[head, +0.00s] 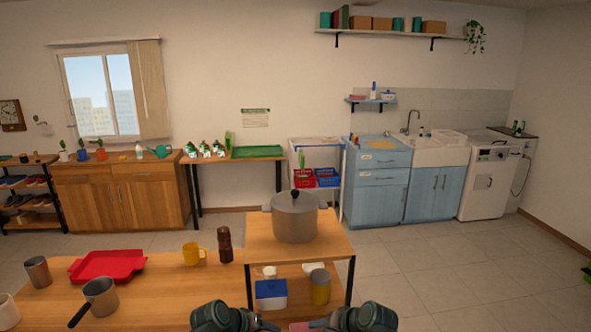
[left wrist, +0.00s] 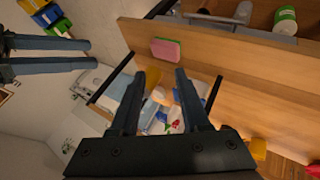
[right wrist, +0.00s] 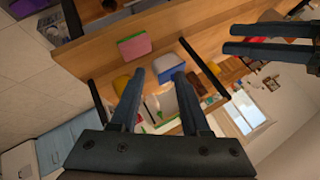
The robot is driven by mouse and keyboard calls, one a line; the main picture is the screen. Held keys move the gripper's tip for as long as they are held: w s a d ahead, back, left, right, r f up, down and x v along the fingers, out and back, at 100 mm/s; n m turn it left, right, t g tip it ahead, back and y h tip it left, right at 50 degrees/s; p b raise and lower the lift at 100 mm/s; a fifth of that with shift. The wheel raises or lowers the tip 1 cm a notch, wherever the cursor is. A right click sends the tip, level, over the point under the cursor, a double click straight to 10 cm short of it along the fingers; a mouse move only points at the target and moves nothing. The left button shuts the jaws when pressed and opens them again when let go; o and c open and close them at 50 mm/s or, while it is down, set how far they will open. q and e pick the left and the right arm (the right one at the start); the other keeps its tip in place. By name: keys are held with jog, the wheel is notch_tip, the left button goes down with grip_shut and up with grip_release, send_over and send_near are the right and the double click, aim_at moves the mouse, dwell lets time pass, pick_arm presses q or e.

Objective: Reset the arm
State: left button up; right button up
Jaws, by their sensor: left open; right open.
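My left gripper (head: 270,325) and my right gripper (head: 317,325) show at the bottom edge of the head view, close together in front of the small wooden shelf table. In the left wrist view, my left gripper's fingers (left wrist: 160,75) are apart with nothing held between them. In the right wrist view, my right gripper's fingers (right wrist: 158,75) are also apart and empty. Each wrist view also shows fingers of the other gripper at its side. A dark brown spice mill (head: 224,245) stands upright on the wooden table, away from both grippers.
A grey lidded pot (head: 295,218) stands on the raised shelf table. A blue-and-white box (head: 271,294) and a yellow jar (head: 320,288) sit below it. A yellow mug (head: 194,254), red tray (head: 107,266) and saucepan (head: 100,297) are on the left table. Floor (head: 450,280) at right is clear.

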pick_arm(q)
jog(key=s+a+f+m+g+y, duration=0.2)
jog(key=s+a+f+g+y, duration=0.35)
jog(key=s+a, duration=0.45)
pick_arm(e)
jog(key=s+d+f+n+g+h, duration=0.2)
jog(key=s+d+f+g+h, duration=0.4)
jog(key=s+d, duration=0.45)
pick_arm(q)
jog(key=s+d+m, duration=0.1)
jog(key=s+d, duration=0.2)
jog(key=d, duration=0.3)
jog(key=s+d+m+y, duration=0.1)
jog(key=s+d+m, duration=0.1)
jog(key=d, duration=0.3)
jog(key=shift+s+d+m+g, duration=0.3)
jog(key=shift+s+d+g, duration=0.05)
jog(key=shift+s, duration=0.4)
pick_arm(e)
jog(key=s+a+n, duration=0.1)
jog(key=s+a, duration=0.2)
jog(key=a, duration=0.3)
jog(key=s+a+n+g, duration=0.1)
jog(key=s+a+n, duration=0.1)
jog(key=a, duration=0.3)
jog(key=shift+s+a+n+h, duration=0.3)
jog(key=shift+s+a+h, duration=0.1)
jog(key=shift+s, duration=0.45)
pick_arm(q)
jog(key=shift+r, duration=0.1)
